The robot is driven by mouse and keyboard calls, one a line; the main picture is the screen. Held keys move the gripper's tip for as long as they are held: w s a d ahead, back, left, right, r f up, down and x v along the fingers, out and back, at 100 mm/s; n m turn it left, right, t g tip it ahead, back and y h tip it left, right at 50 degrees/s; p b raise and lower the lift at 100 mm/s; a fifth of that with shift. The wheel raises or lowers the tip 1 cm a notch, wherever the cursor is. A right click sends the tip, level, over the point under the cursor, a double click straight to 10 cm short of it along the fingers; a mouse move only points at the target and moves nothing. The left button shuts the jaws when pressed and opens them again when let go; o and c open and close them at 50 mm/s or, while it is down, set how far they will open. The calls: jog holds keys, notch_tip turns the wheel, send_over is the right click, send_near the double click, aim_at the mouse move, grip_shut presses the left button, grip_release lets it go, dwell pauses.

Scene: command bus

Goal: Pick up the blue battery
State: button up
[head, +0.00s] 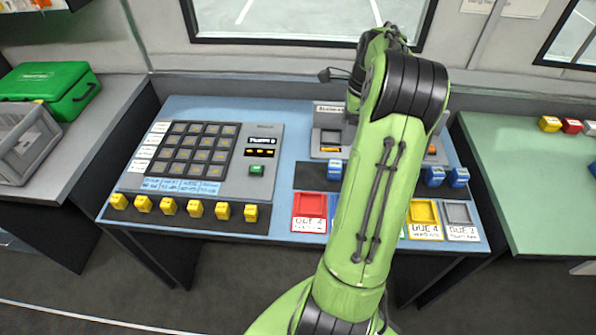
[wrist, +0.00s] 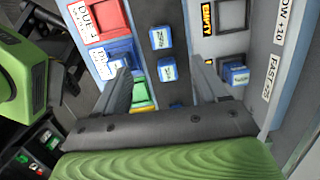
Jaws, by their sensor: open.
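Several blue batteries stand on the table. In the head view one (head: 335,169) is left of my arm and two more, one (head: 435,176) and another (head: 458,176), are to its right. In the wrist view one battery (wrist: 161,38) lies ahead of the jaws and another (wrist: 167,69) lies between the fingertips in the picture. A blue block (wrist: 235,74) is beyond the right finger, by a charger-like unit. My gripper (wrist: 161,67) is open, with nothing visibly held; its height above the batteries is unclear. My arm hides the gripper in the head view.
A red tray (head: 310,205), a yellow tray (head: 424,212) and a grey tray (head: 459,213) line the table's front edge. A keypad panel (head: 190,150) and several yellow blocks (head: 168,206) are at left. A unit labelled EMPTY (wrist: 232,18) stands beside the batteries.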

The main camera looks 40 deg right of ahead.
aim_at(336, 164)
jog(key=f+b, duration=0.1)
jog(key=f, duration=0.4)
jog(key=w+f+b, duration=0.1)
jog(key=f+b, duration=0.1)
jog(key=f, duration=0.3)
jog(key=a+f+b, duration=0.1)
jog(key=f+b, duration=0.1)
jog(key=f, duration=0.4)
jog(key=shift+w, duration=0.15)
jog(key=shift+r, duration=0.15)
